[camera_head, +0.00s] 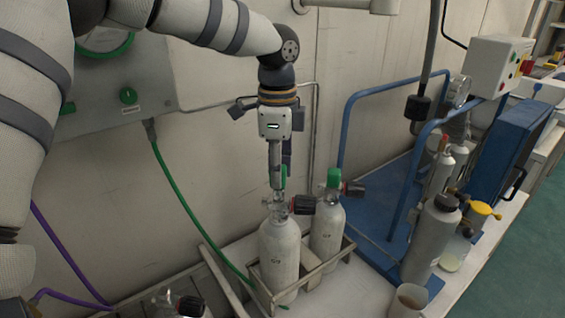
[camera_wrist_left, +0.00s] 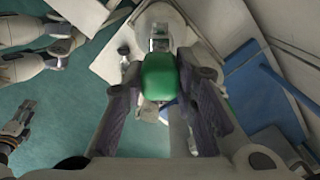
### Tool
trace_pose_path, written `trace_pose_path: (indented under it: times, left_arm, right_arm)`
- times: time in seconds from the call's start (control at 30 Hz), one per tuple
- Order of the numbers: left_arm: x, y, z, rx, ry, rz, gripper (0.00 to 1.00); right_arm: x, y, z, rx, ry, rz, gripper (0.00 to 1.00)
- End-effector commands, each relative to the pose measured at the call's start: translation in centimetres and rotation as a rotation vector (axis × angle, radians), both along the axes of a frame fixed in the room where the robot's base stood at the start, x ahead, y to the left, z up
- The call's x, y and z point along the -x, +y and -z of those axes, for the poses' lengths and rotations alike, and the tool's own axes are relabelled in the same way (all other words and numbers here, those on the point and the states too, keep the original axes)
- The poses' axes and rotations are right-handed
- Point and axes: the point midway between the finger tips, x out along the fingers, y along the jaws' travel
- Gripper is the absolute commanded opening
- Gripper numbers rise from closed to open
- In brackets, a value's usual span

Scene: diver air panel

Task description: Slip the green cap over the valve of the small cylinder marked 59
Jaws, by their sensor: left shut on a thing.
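My left gripper (camera_head: 280,172) points down and is shut on the green cap (camera_head: 284,179), which also shows between the fingers in the left wrist view (camera_wrist_left: 159,78). In the head view the near finger hides much of the cap. The cap is right above the valve (camera_head: 279,206) of the front small grey cylinder (camera_head: 279,250); I cannot tell whether they touch. This cylinder stands upright, and its small dark marking looks like 59.
A second small cylinder (camera_head: 327,232), with a green top (camera_head: 333,177) and a black knob, stands close behind on the right. A metal rack frame (camera_head: 322,268) surrounds both. A green hose (camera_head: 186,211) hangs left. A blue trolley (camera_head: 372,200) and a grey bottle (camera_head: 431,240) stand right.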

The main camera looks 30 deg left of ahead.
Motion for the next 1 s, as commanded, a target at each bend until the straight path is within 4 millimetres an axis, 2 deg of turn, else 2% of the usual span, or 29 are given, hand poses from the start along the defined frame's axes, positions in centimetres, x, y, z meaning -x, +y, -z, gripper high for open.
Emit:
trace_pose_path:
  times: [0.53, 1.0]
  left_arm:
    - [-0.1, -0.1, -0.2, 0.0, -0.004, 0.0, 0.15]
    - [-0.1, -0.1, 1.6, 0.0, -0.003, 0.0, 0.15]
  right_arm:
    - [-0.4, 0.0, -0.4, 0.0, -0.016, 0.0, 0.5]
    - [-0.5, 0.0, -0.4, 0.0, -0.017, 0.0, 0.5]
